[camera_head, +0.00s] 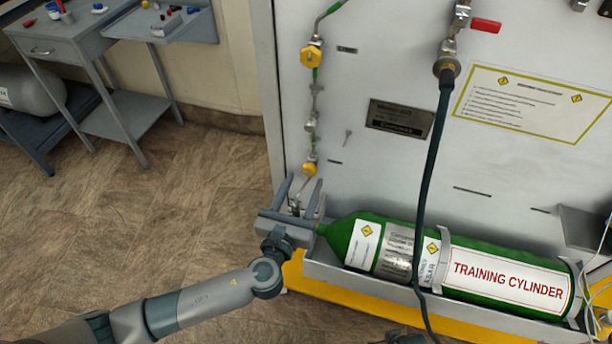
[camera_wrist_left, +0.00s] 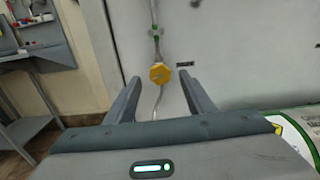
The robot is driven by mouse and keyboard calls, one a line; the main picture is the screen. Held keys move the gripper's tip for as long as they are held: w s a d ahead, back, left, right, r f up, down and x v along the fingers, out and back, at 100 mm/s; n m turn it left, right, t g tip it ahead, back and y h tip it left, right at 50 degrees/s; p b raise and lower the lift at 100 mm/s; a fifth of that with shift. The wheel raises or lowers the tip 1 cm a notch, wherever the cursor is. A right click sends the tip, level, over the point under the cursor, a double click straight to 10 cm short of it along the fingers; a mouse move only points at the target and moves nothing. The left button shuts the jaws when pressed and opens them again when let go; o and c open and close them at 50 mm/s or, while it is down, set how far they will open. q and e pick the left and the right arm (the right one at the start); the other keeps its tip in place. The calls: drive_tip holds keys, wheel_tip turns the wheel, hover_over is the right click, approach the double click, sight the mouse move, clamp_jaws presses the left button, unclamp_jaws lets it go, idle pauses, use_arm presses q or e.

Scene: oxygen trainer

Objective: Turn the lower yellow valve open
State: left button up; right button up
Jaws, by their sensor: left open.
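The lower yellow valve (camera_head: 309,168) sits low on the pipe line at the left side of the grey panel. A yellow valve, by its green fitting and label the lower one, also shows in the left wrist view (camera_wrist_left: 160,73). My left gripper (camera_head: 303,181) is open and empty just below and in front of it. In the left wrist view the two fingers (camera_wrist_left: 160,79) point at the panel, with the valve seen between their tips. A gap seems to remain between tips and valve; its depth is unclear.
The upper yellow valve (camera_head: 311,56) is higher on the same line. The green training cylinder (camera_head: 362,243) lies in a grey tray right of my left gripper. A dark hose (camera_head: 431,190) hangs in front of the panel. A grey cart (camera_head: 85,45) stands far left; floor between is clear.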

sight(308, 172)
use_arm(q)
drive_tip(key=shift+x, duration=1.5)
use_arm(e)
drive_tip(key=shift+w, duration=0.1)
use_arm(q)
drive_tip(key=shift+c, duration=0.9)
drive_tip(key=c, duration=0.9)
use_arm(e)
drive_tip(key=shift+s+f, duration=0.1)
drive_tip(key=shift+s, duration=0.4)
drive_tip(key=shift+w, duration=0.1)
